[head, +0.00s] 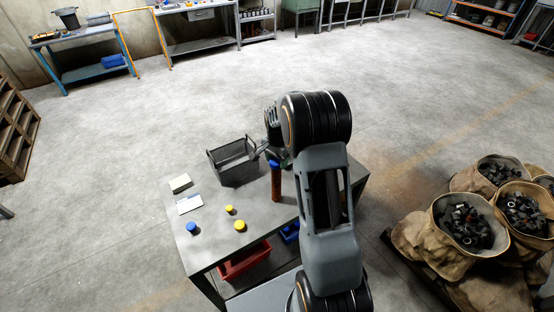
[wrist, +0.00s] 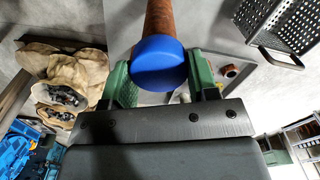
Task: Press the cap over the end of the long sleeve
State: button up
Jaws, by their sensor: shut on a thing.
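A long rust-brown sleeve (head: 276,187) stands upright at the table's right half, also seen in the wrist view (wrist: 160,18). A blue cap (head: 275,164) is at its upper end. In the wrist view the same blue cap (wrist: 160,65) hides the sleeve's end, so I cannot tell how far it is seated. My gripper (wrist: 161,78) has a green finger on each side of the cap and is shut on it. In the head view my arm partly hides the gripper (head: 285,160).
A brown round end (wrist: 231,70) shows beside the right finger. Sacks of parts (head: 470,222) stand to the right. Open floor lies beyond.

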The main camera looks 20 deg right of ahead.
dwell(0.3)
jog(key=o, duration=1)
jog(key=shift+o, duration=0.3)
jog(key=shift+o, duration=1.1)
jog(key=shift+r+p, duration=1.65)
jog(key=shift+r, duration=0.85)
